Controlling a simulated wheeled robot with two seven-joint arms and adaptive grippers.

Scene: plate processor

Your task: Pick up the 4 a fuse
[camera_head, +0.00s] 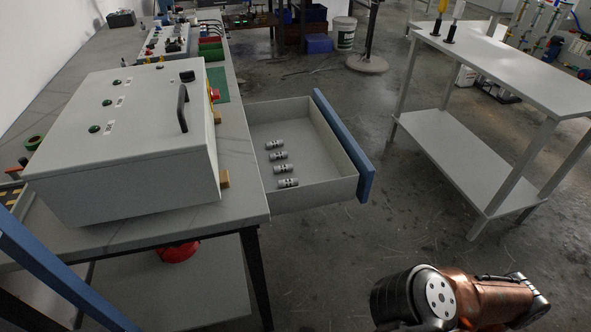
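Several small grey cylindrical fuses with dark markings lie in a rough row on the floor of an open drawer (318,187). The farthest is a fuse (274,144), then come another fuse (279,156) and another fuse (281,168), and the nearest is a fuse (288,183). Their markings are too small to read, so I cannot tell which is the 4 A fuse. Neither of my grippers is in view. Part of my arm shows at the lower right, clear of the drawer.
The drawer's blue front (345,147) faces right. A grey cabinet with a black handle (182,107) stands on the workbench (236,190) left of the drawer. A two-level white table (505,75) stands at right. The floor (385,235) between is open.

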